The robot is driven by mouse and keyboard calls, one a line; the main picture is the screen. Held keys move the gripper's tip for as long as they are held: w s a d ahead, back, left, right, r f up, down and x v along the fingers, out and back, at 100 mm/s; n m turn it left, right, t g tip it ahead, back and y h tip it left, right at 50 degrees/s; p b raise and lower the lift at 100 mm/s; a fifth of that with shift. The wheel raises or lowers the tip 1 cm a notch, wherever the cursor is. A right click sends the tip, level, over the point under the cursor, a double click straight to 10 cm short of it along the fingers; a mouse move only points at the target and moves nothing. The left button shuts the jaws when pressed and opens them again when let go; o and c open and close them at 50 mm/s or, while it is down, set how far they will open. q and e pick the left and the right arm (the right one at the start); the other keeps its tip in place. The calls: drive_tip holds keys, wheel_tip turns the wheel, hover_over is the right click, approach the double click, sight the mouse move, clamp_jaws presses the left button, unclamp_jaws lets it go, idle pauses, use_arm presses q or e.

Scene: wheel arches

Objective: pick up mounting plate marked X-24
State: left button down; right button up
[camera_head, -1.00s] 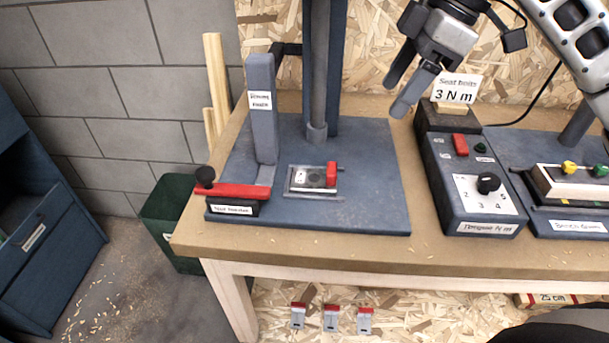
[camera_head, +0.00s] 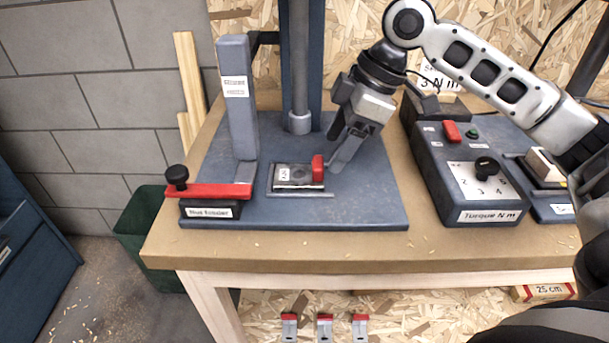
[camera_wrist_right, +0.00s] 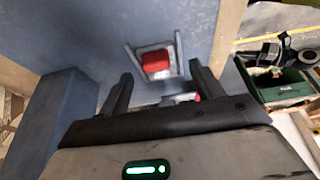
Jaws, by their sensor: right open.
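The mounting plate (camera_head: 292,178) is a small grey block with a white label and a red end on its right. It lies in a shallow grey holder on the blue press base; its label is too small to read surely. My right gripper (camera_head: 338,160) is open just right of the red end and above the base, pointing down, apart from the plate as far as I can tell. In the right wrist view, the red end (camera_wrist_right: 156,61) shows beyond my two spread fingers (camera_wrist_right: 160,88). My left gripper is not in view.
A red lever with a black knob (camera_head: 177,178) and a tall grey post (camera_head: 238,100) stand left of the plate. A torque box (camera_head: 470,180) is to the right. Several red-topped grey pieces (camera_head: 325,328) show below the bench. The base's front is clear.

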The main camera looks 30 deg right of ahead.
sight(323, 161)
drive_tip(key=x, duration=0.5)
drive_tip(key=shift+w+d, duration=0.1)
drive_tip(key=shift+w, duration=0.25)
drive_tip(key=c, duration=1.2)
drive_tip(key=shift+c, duration=0.3)
drive_tip(key=shift+r, duration=0.1)
